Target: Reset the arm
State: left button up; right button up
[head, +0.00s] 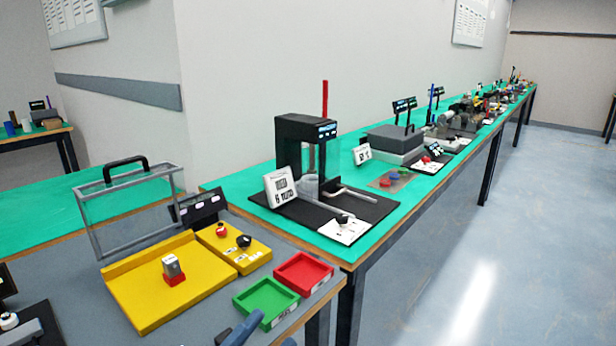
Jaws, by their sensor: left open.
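My left gripper (240,330) shows only in part at the bottom edge of the head view, as blue-grey pieces near the front edge of the grey table. It is open, and I see nothing between its fingers. It is in front of the green tray (242,301) and apart from the yellow station. Most of my left arm is outside the picture. My right gripper is not in view.
A yellow platform (125,290) bears a small red-and-grey part (174,270) below a raised clear guard (128,208). A yellow control box (225,238) and red tray (303,272) stand nearby. A black press (305,150) stands behind. Floor at right is clear.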

pick_arm(q)
jog(key=s+a+f+n+g+y+b, duration=0.1)
jog(key=s+a+f+n+y, duration=0.25)
jog(key=f+n, duration=0.3)
jog(key=s+a+f+n+g+y+b, duration=0.1)
jog(key=s+a+f+n+g+y, duration=0.2)
jog(key=f+n, duration=0.35)
jog(key=s+a+f+n+y, duration=0.2)
jog(key=s+f+n+y, duration=0.1)
jog(key=f+n+y, duration=0.3)
notch_tip(320, 180, up, 4)
jog(key=m+g+p, duration=0.1)
jog(key=g+p, duration=0.1)
jog(key=p, duration=1.2)
jog(key=shift+w+r+h+p, duration=0.1)
jog(key=shift+h+p, duration=0.15)
jog(key=shift+p, duration=0.05)
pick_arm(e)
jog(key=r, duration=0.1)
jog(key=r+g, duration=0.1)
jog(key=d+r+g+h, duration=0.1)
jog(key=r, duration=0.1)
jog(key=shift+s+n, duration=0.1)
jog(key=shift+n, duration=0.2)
pick_arm(q)
jog(key=shift+f, duration=0.2)
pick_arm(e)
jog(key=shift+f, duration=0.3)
